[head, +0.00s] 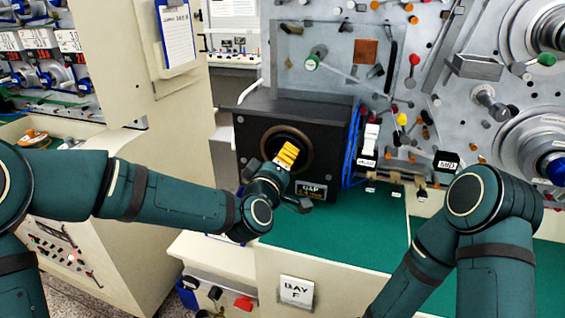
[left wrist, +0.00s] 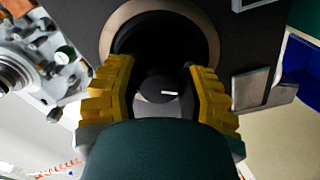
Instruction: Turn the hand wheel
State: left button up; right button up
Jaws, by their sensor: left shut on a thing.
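The hand wheel appears to be the dark round part (left wrist: 158,88) with a small white mark, set in a ringed round opening on the front of a black box (head: 340,125). In the head view my left gripper (head: 287,156), with yellow fingers, reaches to that box front and hides most of the wheel. In the left wrist view my left gripper (left wrist: 163,90) has its fingers on both sides of the dark part, shut on it. My right arm shows at the right of the head view, but its gripper is out of the picture.
The black box stands on a green worktop (head: 345,235). A grey panel (head: 435,75) with knobs and spindles rises behind and to the right. Cream cabinet (head: 165,120) stands at the left.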

pick_arm(q)
jog(key=shift+r, duration=0.25)
jog(key=o, duration=1.2)
jog(key=shift+w+f, duration=0.1)
jog(key=shift+f, duration=0.05)
jog(key=v, duration=1.2)
